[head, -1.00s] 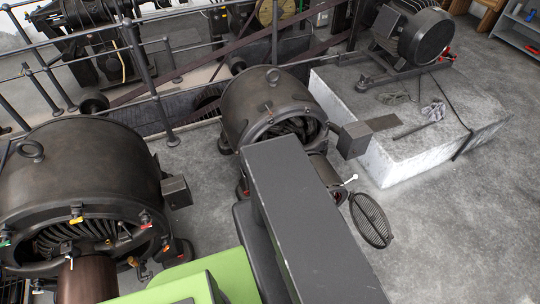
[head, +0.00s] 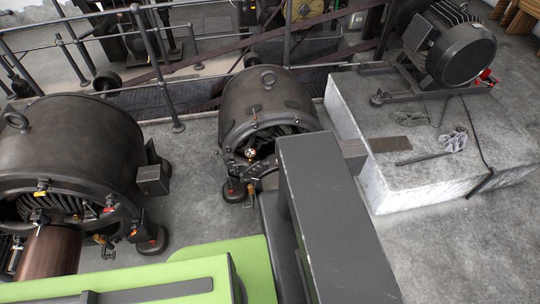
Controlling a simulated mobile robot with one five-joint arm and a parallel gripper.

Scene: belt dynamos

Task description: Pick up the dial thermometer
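A small round pale dial with a dark rim and some red (head: 250,152), which looks like the dial thermometer, shows at the open front of the middle dynamo (head: 262,98). It is too small to read, and I cannot tell whether it hangs on the dynamo or rests against it. My large grey arm link covers the right part of that dynamo's front and the floor beyond it. My gripper is not visible; I cannot see whether it is open or shut.
A larger dynamo (head: 75,150) stands at the left. A pale stone block (head: 400,190) at the right carries a motor (head: 455,50), a rag (head: 453,139) and a dark plate (head: 397,145). Railings (head: 150,65) run behind. Bare floor (head: 200,200) lies between the dynamos.

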